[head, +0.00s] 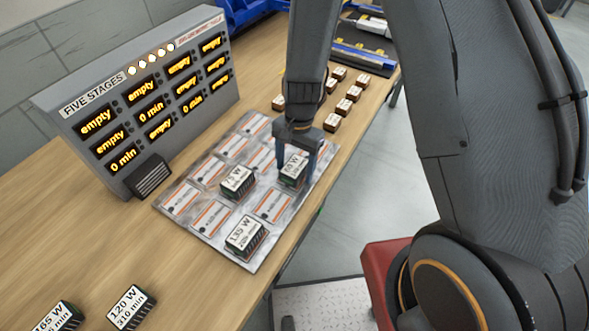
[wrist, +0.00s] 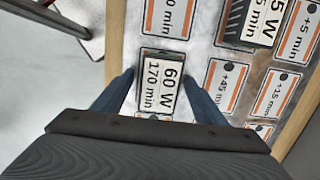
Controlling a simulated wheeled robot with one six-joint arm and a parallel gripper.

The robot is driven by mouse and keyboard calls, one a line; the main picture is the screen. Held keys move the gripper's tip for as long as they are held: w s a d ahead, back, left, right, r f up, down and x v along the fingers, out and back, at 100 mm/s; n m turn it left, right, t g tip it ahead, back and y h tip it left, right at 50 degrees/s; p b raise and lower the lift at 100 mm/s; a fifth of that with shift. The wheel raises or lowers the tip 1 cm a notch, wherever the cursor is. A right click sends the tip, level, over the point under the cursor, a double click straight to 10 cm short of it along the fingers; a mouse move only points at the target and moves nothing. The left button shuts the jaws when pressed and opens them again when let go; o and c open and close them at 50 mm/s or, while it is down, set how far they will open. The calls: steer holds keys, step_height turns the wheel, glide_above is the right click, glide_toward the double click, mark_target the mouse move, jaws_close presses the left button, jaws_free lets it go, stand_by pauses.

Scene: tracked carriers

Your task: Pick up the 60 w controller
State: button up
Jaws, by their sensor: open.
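The 60 W controller (wrist: 163,84) is a small dark block with a white label reading "60 W 170 min". It sits on the metal board (head: 246,262) of labelled places, and in the head view it (head: 293,168) is partly hidden by my gripper. My gripper (wrist: 163,78) is open, with one blue-grey finger on each side of the controller. In the head view my gripper (head: 297,165) points down over it. I cannot tell whether the fingers touch it.
A 75 W controller (head: 237,181) and a 135 W controller (head: 246,237) stand on the same board. A 120 W controller (head: 130,307) and a 165 W one (head: 60,318) lie at the front. The "FIVE STAGES" display (head: 140,105) stands left. Several small brown blocks (head: 347,104) are behind.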

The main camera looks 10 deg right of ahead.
steer(key=shift+f, duration=0.2)
stand_by(0.4)
steer(key=c, duration=1.4)
steer(key=shift+r, duration=0.1)
